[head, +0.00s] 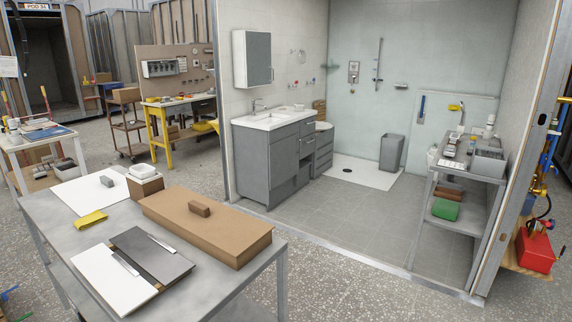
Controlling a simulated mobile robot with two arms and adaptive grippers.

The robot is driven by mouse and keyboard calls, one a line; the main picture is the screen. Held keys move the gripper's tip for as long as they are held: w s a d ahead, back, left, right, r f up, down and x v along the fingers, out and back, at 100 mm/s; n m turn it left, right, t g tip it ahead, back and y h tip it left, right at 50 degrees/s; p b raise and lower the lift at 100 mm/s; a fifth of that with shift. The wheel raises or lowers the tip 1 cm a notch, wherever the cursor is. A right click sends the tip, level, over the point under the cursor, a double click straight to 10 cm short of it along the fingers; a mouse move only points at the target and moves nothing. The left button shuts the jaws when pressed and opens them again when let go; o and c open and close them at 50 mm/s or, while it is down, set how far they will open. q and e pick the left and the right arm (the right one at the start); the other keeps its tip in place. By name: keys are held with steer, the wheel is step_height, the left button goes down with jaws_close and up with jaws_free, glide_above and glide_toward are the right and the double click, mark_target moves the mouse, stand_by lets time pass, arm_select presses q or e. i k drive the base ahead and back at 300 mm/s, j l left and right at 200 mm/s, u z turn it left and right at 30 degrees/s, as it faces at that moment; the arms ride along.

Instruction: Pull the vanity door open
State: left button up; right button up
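The grey vanity (252,165) stands against the left wall inside the bathroom pod, under a white basin top (272,119) with a tap. Its front faces right and is seen at a steep angle. The grey front panels (285,152) look closed, and a dark open gap shows low on that front. I cannot clearly tell which panel is the door, and its handle is too small to make out. Neither of my grippers is in view.
A metal workbench (213,290) with a brown box (205,226) and flat panels fills the near left. A metal shelf cart (466,187) stands at the pod's right. A grey bin (391,152) stands at the back. The tiled floor (345,215) before the vanity is clear.

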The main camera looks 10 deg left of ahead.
mark_target(284, 155)
steer(key=i+l+z, duration=0.25)
steer(key=i, duration=0.2)
steer(key=i+z, duration=0.25)
steer(key=i, duration=0.7)
steer(key=i+l+u, duration=0.1)
steer(key=i, duration=0.4)
steer(key=i+l, duration=0.15)
steer(key=i, duration=0.4)
steer(key=i+l+u, duration=0.1)
steer(key=i, duration=0.4)
steer(key=i+j+u, duration=0.25)
steer(key=i+u, duration=0.7)
steer(key=i+l+u, duration=0.2)
steer(key=i+u, duration=0.25)
steer(key=i, duration=0.15)
steer(key=i+z, duration=0.2)
steer(key=i, duration=0.25)
steer(key=i+j+z, duration=0.2)
steer(key=i, duration=0.3)
steer(key=i+z, duration=0.2)
steer(key=i, duration=0.25)
